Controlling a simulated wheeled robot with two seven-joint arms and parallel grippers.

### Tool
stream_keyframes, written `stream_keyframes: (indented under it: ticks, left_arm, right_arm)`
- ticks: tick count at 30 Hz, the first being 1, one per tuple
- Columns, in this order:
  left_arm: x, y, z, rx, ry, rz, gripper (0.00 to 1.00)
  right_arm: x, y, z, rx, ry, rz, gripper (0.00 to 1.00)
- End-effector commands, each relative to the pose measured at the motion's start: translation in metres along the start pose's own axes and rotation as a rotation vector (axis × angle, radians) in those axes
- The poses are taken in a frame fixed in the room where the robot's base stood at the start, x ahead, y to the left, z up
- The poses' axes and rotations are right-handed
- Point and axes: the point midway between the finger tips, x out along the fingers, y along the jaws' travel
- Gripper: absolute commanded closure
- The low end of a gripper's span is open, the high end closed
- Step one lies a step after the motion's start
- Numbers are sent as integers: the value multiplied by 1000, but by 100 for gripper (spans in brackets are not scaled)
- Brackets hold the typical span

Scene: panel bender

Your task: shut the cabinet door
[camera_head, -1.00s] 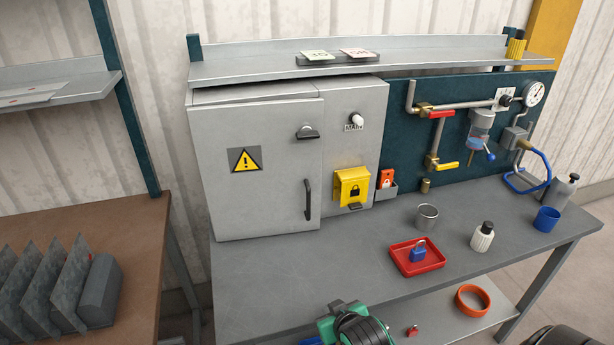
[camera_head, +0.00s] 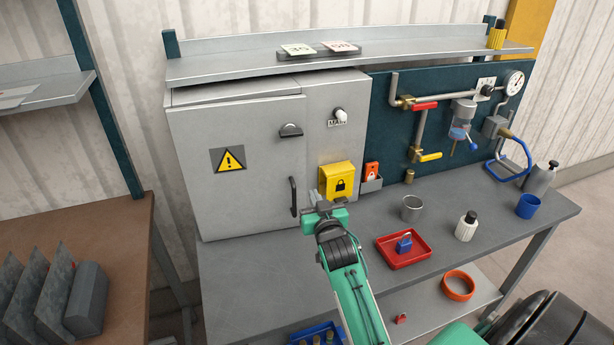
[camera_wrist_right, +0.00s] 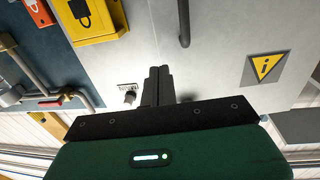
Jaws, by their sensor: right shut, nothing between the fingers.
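The cabinet door (camera_head: 235,185) is a light grey panel with a yellow warning sign (camera_head: 228,160) and a dark upright handle (camera_head: 293,197) near its right edge. A dark gap shows along its top, so it looks slightly ajar. My left gripper is out of view.
A yellow lock box (camera_head: 336,181) and a MAIN knob (camera_head: 340,115) project from the cabinet front. A red tray (camera_head: 404,251) with a blue padlock, a metal cup (camera_head: 411,208) and a white bottle (camera_head: 466,226) stand on the bench. The bench's left front is clear.

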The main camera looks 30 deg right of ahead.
Motion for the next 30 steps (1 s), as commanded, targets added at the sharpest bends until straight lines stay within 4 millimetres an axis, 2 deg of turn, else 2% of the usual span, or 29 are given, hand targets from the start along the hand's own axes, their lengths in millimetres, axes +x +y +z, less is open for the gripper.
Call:
stream_keyframes:
  ticks: [1,6,13,20,30]
  left_arm:
    - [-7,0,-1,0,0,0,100]
    - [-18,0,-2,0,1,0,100]
    - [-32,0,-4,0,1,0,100]
    - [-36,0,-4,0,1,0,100]
    - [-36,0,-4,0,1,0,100]
  right_arm:
    - [10,0,-4,0,-1,0,100]
    - [40,0,-4,1,-1,0,100]
    - [69,0,-2,0,-2,0,100]
    - [82,0,0,0,-2,0,100]
    - [82,0,1,0,-2,0,100]
